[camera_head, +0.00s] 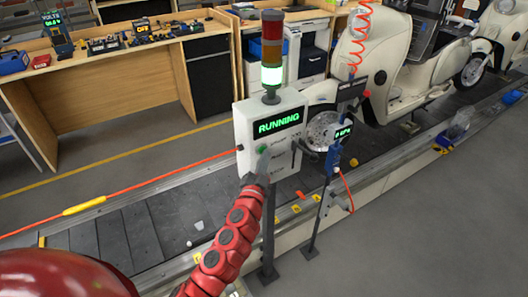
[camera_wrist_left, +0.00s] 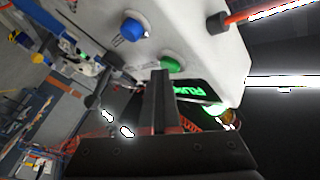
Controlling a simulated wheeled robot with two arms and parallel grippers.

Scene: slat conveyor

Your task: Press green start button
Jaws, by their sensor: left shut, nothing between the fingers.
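The control box (camera_head: 282,112) is white, stands on a post, and its display reads RUNNING in green. The green start button (camera_head: 262,149) is below the display; in the left wrist view the green button (camera_wrist_left: 173,65) sits between the display and a blue button (camera_wrist_left: 133,29). My left gripper (camera_head: 264,158) is in front of the box, just below the green button. In the left wrist view its fingers (camera_wrist_left: 161,78) are together and empty, with tips right beside the green button. I cannot tell whether they touch it. My right gripper is not in view.
A stack light (camera_head: 271,50) on the box has its bottom section lit. An orange pull cord (camera_head: 190,179) runs to the box's left side. The slat conveyor (camera_head: 120,232) passes behind, carrying a cream scooter (camera_head: 370,63).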

